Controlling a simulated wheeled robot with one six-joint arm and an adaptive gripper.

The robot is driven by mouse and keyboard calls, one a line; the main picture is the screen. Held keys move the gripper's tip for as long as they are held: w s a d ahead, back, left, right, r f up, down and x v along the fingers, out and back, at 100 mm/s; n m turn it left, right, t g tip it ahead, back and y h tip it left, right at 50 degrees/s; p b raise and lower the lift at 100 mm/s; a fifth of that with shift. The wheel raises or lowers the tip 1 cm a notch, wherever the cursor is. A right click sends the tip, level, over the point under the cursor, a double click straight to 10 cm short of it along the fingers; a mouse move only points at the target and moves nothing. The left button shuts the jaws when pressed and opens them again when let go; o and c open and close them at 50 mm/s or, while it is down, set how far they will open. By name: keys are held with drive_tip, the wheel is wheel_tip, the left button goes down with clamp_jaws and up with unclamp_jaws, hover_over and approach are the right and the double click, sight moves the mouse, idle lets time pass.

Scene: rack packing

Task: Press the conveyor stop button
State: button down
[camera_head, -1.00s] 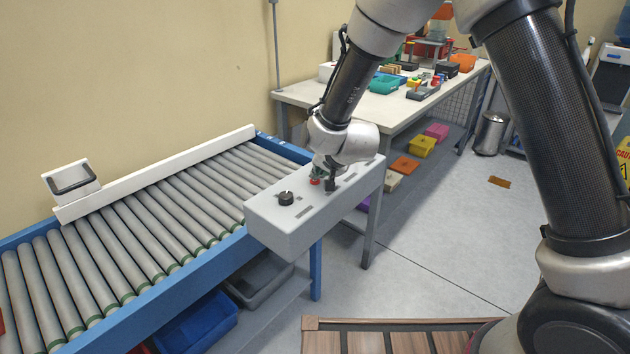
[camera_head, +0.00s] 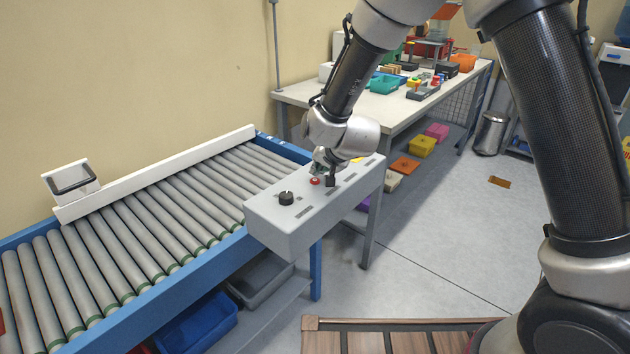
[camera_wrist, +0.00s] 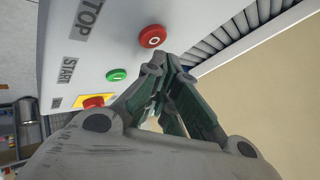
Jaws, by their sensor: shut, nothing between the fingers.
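The red stop button (camera_wrist: 152,36) is on the grey control box (camera_head: 290,233), beside the printed word STOP (camera_wrist: 88,18). In the wrist view the fingertips of my gripper (camera_wrist: 165,62) are shut and empty, just below the stop button in the picture; I cannot tell the exact gap. A green button (camera_wrist: 116,75) is beside the word START (camera_wrist: 68,72). Another red button (camera_wrist: 94,102) on a yellow plate is partly hidden by my gripper. In the head view a red button (camera_head: 315,181) shows just below my gripper (camera_head: 319,169); its label is unreadable.
The roller conveyor (camera_head: 150,225) runs to the left of the control box. A black knob (camera_head: 286,198) and a small black part (camera_head: 330,181) stand up from the box top. A table (camera_head: 365,105) with bins is behind. Open floor (camera_head: 450,230) lies to the right.

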sight(319, 179)
drive_tip(key=shift+d+r, duration=0.15)
drive_tip(key=shift+r, duration=2.35)
